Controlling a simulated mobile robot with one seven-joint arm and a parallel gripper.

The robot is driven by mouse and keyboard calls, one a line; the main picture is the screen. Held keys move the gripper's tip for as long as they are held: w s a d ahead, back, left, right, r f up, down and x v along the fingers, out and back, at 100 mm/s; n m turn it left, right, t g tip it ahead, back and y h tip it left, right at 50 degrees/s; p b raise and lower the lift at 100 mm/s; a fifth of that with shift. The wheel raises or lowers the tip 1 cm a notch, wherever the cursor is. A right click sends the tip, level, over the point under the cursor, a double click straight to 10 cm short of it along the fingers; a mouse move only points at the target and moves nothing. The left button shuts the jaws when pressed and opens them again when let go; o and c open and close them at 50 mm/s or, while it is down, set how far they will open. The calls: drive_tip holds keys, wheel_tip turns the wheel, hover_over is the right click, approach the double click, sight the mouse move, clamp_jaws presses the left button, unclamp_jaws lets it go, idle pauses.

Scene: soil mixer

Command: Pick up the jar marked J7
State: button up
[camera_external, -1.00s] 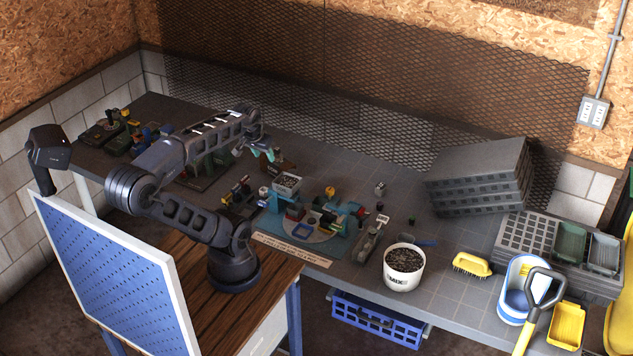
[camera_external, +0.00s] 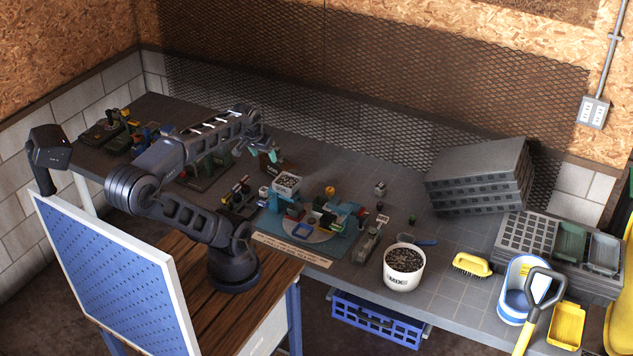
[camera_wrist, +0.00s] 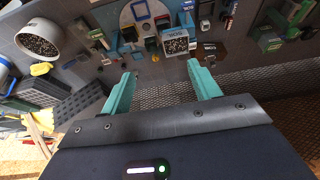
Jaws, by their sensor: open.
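My gripper (camera_wrist: 160,67) is open and empty, with its two teal fingers apart. In the external view, my gripper (camera_external: 268,150) is above the far side of the bench, behind the soil box (camera_external: 288,182). Several small jar-like items stand on the bench, including a pale one with a dark top (camera_external: 380,188) and a dark one (camera_external: 379,206). The J7 marking is not readable in either view, so I cannot tell which is that jar. In the wrist view, the soil box (camera_wrist: 175,43) lies beyond the fingertips.
A white bucket of soil (camera_external: 403,268) stands near the front edge. Grey seed trays (camera_external: 478,178) are stacked to the right. A teal fixture with a pale round plate (camera_external: 322,241) is in the middle. Wire mesh lines the back.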

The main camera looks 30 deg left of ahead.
drive_tip(key=shift+w, duration=0.15)
drive_tip(key=m+g, duration=0.5)
drive_tip(key=m, duration=1.5)
hover_over(381, 185)
drive_tip(key=f, duration=3.2)
drive_tip(key=shift+w, duration=0.2)
drive_tip(key=shift+w+d+f+m, duration=0.1)
drive_tip(key=shift+f+m, duration=0.2)
drive_tip(key=shift+f, duration=0.3)
drive_tip(key=f, duration=1)
drive_tip(key=shift+s+f, duration=0.2)
drive_tip(key=shift+f, duration=0.05)
drive_tip(key=c, duration=1.1)
